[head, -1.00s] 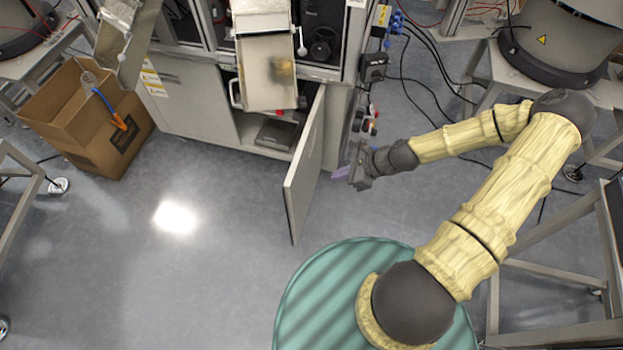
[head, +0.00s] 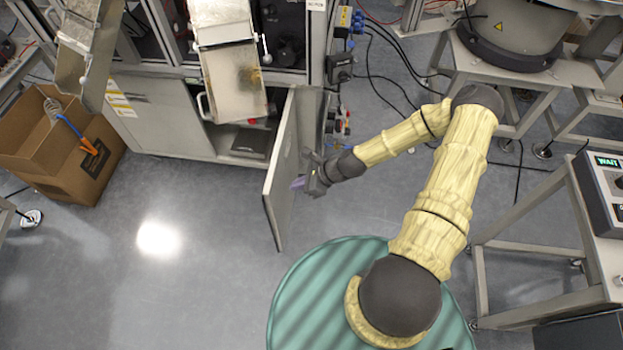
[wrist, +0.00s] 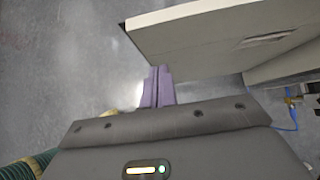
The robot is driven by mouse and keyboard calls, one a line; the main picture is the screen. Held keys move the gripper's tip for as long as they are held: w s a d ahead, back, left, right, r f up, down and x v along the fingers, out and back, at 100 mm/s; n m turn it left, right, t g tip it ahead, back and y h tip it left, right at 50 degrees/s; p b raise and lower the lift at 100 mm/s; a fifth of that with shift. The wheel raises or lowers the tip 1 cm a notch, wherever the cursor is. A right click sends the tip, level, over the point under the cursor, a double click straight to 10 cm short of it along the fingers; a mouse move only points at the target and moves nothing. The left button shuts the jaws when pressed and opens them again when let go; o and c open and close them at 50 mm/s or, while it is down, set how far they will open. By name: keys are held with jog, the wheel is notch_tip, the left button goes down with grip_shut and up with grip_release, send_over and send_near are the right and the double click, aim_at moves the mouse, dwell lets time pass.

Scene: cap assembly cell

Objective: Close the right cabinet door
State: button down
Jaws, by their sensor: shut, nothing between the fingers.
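The right cabinet door (head: 281,172) is a grey panel that stands wide open, swung out from the cabinet (head: 176,118) toward me. It also shows in the wrist view (wrist: 225,38), with a dark recess in its face. My gripper (head: 298,183) is at the right side of the door, close to its face. In the wrist view its purple fingers (wrist: 157,88) are together and empty, just beside the door's near edge. I cannot tell whether they touch it. The left cabinet door (head: 150,112) is shut.
Metal chutes (head: 232,70) hang in front of the cabinet. A cardboard box (head: 55,150) with a blue and orange tool stands at the left. Cables lie on the floor at right. A control box (head: 603,190) sits on a frame at far right. The floor left of the door is clear.

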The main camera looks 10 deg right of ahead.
aim_at(272, 189)
jog(key=shift+w+a+f+p, duration=0.15)
jog(key=shift+w+a+f, duration=0.15)
jog(key=shift+a, duration=0.55)
jog(key=shift+w+a+f+p, duration=0.15)
jog(key=shift+w+a, duration=0.1)
jog(key=shift+a, duration=0.6)
jog(key=shift+w+a+f+p, duration=0.15)
jog(key=shift+w+a+f, duration=0.15)
jog(key=shift+a, duration=0.55)
